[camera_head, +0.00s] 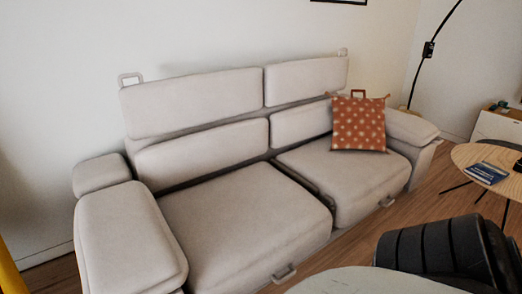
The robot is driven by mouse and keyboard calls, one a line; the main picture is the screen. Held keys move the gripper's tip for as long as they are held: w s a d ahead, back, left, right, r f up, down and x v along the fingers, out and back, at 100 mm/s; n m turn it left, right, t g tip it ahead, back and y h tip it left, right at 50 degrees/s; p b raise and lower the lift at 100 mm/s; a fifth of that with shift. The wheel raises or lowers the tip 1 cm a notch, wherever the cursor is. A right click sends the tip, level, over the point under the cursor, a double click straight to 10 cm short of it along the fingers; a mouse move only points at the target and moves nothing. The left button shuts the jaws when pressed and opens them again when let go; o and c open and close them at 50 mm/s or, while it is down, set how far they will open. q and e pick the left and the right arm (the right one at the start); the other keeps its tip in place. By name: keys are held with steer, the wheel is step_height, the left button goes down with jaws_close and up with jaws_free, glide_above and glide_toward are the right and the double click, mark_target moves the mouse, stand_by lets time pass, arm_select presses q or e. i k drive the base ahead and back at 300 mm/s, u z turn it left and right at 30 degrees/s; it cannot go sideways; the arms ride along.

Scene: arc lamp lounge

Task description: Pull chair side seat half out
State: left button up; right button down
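A light grey two-seat sofa stands against the wall. Its right seat (340,172), on the side of the dark chair (440,248), has a small loop handle (387,201) low on its front. Its left seat (235,222) has a similar handle (285,272). The two seat fronts look roughly in line; I cannot tell exactly how far either is out. An orange patterned cushion (358,124) leans on the right backrest. Neither of my grippers is in view.
A pale rounded surface (370,284) fills the bottom middle edge. A wooden table (470,158) with a blue book (484,173) stands at the right. Some wooden floor (420,205) is free before the right seat. A yellow object (10,272) shows at bottom left.

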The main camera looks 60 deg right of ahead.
mark_target(237, 230)
steer(key=z, duration=3.65)
steer(key=i, duration=1.9)
steer(key=u, duration=3.4)
steer(key=i, duration=0.5)
